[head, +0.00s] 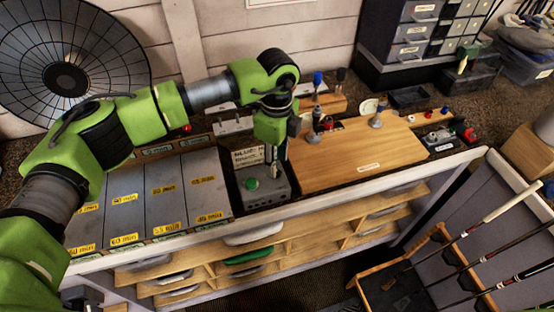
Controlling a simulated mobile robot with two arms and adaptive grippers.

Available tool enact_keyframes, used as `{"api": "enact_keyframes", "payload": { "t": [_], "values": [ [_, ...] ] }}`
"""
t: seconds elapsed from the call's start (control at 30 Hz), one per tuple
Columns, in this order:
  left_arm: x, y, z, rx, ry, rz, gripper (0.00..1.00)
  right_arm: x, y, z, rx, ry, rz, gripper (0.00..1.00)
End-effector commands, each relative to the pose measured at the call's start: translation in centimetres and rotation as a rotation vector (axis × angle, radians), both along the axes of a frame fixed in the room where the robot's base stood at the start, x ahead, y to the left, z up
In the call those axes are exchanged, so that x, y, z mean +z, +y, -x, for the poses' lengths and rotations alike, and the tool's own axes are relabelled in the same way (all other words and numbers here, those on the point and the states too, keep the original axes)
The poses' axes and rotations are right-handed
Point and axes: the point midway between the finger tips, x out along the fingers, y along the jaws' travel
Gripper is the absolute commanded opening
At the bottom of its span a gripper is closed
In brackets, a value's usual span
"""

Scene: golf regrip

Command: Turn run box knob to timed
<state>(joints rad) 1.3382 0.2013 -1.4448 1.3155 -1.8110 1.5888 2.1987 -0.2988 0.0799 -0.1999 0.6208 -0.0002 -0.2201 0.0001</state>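A grey run box (265,200) sits on the bench between the labelled grey panels and the wooden board. A round green button (251,184) shows on its top. A white sign with dark print (246,157) stands behind the box; its text is too small to read fully. My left gripper (272,161) points down over the back right part of the box, to the right of the sign. Its fingers are small and dark, and I cannot tell whether they are apart or touch the box. The knob is not clearly visible; the gripper may hide it. My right gripper is out of view.
Grey panels with yellow minute labels (165,190) lie left of the box. A wooden board (350,155) with upright clamps (376,118) lies right. Below are shelves (270,255). Golf clubs (470,240) lean at lower right. A wire-guarded fan (68,75) stands at left.

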Motion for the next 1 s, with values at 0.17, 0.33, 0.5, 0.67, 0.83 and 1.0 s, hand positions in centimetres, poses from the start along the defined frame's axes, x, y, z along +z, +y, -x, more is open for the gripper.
{"api": "enact_keyframes", "payload": {
  "t": [0.17, 0.33, 0.5, 0.67, 0.83, 1.0],
  "values": [
    [-2.0, 0.0, 0.0, 0.000, 0.001, 0.000, 0.33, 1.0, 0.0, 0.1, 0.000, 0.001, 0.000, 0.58],
    [-2.8, 0.0, 0.0, -0.001, 0.000, 0.000, 0.33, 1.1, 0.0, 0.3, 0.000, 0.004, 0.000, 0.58],
    [-2.9, -0.1, 0.0, -0.001, -0.001, 0.000, 0.33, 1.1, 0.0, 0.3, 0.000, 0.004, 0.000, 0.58],
    [-2.9, -0.1, 0.0, -0.001, -0.001, 0.000, 0.07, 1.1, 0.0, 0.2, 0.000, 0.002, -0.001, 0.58],
    [-2.8, -0.1, 0.0, -0.002, 0.000, 0.001, 0.00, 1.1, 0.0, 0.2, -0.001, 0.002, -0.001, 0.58],
    [-2.9, -0.1, 0.0, -0.019, -0.001, 0.002, 0.00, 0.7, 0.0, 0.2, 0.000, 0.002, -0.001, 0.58]
  ]
}}
